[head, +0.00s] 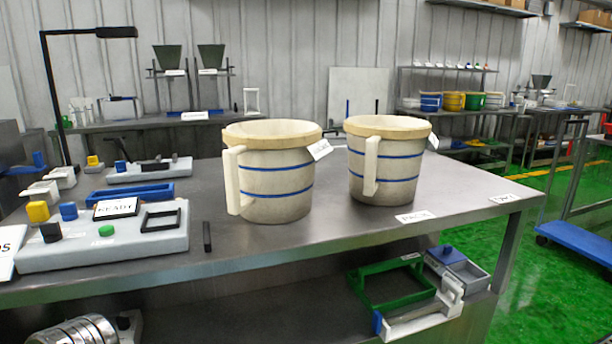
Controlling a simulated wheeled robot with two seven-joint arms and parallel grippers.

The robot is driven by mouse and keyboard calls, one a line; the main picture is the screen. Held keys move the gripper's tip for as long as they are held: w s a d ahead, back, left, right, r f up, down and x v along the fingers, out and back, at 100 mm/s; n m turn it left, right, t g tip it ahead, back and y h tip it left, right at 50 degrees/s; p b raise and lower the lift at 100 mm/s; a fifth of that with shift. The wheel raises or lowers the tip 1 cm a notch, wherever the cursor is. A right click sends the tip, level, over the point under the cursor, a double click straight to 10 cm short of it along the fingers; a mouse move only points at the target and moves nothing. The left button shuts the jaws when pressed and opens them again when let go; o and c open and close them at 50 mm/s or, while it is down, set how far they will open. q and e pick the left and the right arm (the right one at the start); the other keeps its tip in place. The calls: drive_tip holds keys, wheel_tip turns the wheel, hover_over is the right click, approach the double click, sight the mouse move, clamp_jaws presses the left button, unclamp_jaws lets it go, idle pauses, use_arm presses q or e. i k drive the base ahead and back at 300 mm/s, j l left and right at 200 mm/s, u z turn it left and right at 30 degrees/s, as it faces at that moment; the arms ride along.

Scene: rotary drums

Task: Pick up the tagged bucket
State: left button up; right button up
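Two beige buckets with blue bands, tan rims and white side handles stand upright on the grey metal table. The left bucket (275,182) has a white tag (320,149) at its right rim. The right bucket (395,176) also has a white tag (433,141) at its right rim, seen nearly edge-on. The tag writing is too small to read. The buckets stand close together with a narrow gap between them. Both handles face toward the front left. Neither of my grippers shows in the head view.
A control panel (90,254) with buttons and a "READY" display sits at the table's left. A dark bar (207,237) lies beside it. Labels (415,217) lie on the front edge. A green tray (395,303) rests on the shelf below.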

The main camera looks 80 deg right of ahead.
sight(269, 164)
drive_tip(key=z, duration=2.55)
